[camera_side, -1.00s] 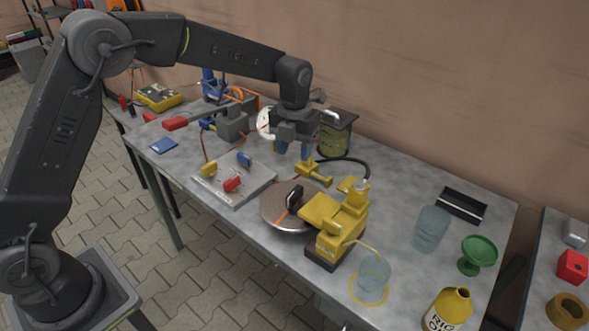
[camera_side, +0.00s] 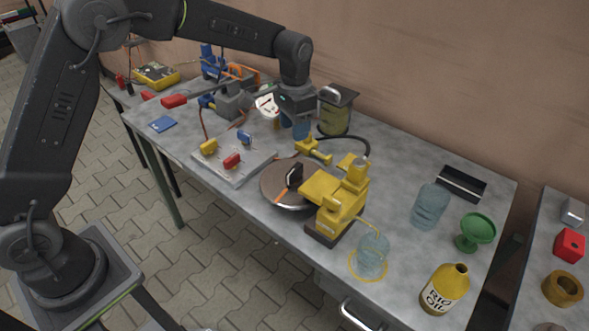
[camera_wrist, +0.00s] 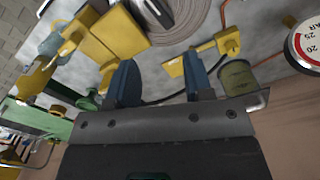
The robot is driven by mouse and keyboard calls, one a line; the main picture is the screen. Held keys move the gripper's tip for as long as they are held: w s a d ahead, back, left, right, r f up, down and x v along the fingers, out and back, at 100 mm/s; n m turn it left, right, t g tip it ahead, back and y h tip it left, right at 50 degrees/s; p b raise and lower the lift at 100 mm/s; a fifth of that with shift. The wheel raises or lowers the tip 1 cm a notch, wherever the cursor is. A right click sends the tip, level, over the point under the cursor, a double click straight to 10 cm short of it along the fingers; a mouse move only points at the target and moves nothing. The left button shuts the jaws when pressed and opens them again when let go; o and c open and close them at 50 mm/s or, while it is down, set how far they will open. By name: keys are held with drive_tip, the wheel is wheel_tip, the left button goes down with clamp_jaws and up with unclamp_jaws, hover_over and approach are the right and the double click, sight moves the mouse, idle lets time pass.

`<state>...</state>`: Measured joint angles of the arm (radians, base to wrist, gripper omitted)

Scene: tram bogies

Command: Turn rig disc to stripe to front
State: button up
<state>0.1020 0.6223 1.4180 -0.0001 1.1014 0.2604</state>
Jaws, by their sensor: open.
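The rig disc (camera_side: 270,181) is a flat grey-brown plate on the bench, partly hidden by the yellow rig. A black upright handle (camera_side: 293,175) stands on it. An orange stripe (camera_side: 281,195) runs from near the handle toward the disc's lower-left rim, on the bench's near-edge side. My gripper (camera_side: 295,128) is open and empty, above and behind the disc, apart from the handle. Its two blue fingers (camera_wrist: 160,80) are spread in the wrist view.
The yellow rig (camera_side: 339,205) stands against the disc's right side. A yellow-handled fitting (camera_side: 312,150) lies behind the disc. A board with coloured knobs (camera_side: 234,162) is on the left. A glass jar (camera_side: 373,254) and oil bottle (camera_side: 445,288) are at right.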

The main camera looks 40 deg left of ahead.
sight(295, 169)
wheel_tip(295, 169, down, 14)
drive_tip(key=n, duration=0.5)
drive_tip(key=shift+n, duration=0.4)
drive_tip(key=shift+r, duration=0.1)
clamp_jaws()
idle(0.3)
